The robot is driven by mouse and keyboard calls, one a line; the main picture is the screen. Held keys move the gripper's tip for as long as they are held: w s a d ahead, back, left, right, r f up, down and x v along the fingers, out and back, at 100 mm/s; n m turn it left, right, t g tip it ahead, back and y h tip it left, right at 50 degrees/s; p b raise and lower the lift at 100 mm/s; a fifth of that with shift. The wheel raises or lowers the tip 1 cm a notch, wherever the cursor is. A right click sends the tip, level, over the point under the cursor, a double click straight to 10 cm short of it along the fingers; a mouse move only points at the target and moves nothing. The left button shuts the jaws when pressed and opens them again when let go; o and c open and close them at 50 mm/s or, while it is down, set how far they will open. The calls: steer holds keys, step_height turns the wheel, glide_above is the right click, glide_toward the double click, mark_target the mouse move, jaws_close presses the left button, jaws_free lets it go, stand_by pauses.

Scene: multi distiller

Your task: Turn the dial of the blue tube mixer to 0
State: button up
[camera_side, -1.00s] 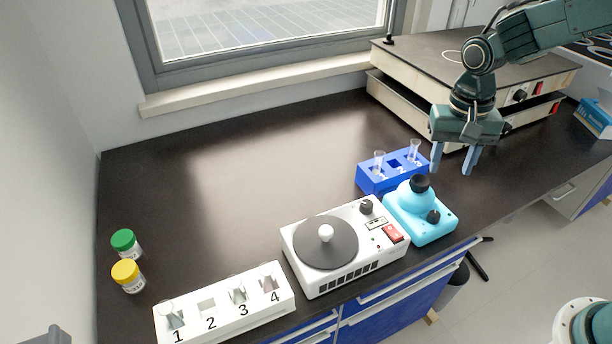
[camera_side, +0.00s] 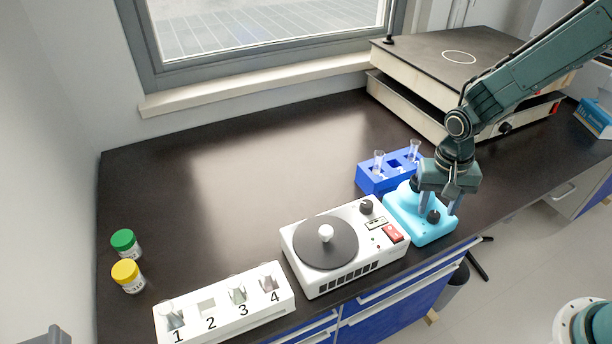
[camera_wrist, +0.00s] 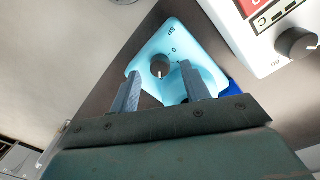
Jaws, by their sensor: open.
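The light blue tube mixer (camera_side: 426,234) stands at the front edge of the bench, right of the white centrifuge. Its small black dial (camera_side: 433,216) is on the front face; in the wrist view the dial (camera_wrist: 160,67) shows a white pointer mark, with printed markings, including a 0, beside it on the blue face (camera_wrist: 190,40). My gripper (camera_side: 438,206) is open over the mixer, its fingers pointing down on both sides of the dial. In the wrist view the fingertips (camera_wrist: 160,72) flank the dial with gaps. The mixer's black top cup is mostly hidden behind my gripper.
The white centrifuge (camera_side: 345,279) stands close to the mixer's left. A blue tube rack (camera_side: 371,185) with tubes is right behind it. A white numbered rack (camera_side: 215,331) and two capped jars (camera_side: 128,276) are at left. The back middle of the bench is clear.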

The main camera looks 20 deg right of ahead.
steer(key=shift+f, duration=0.95)
steer(key=c, duration=1)
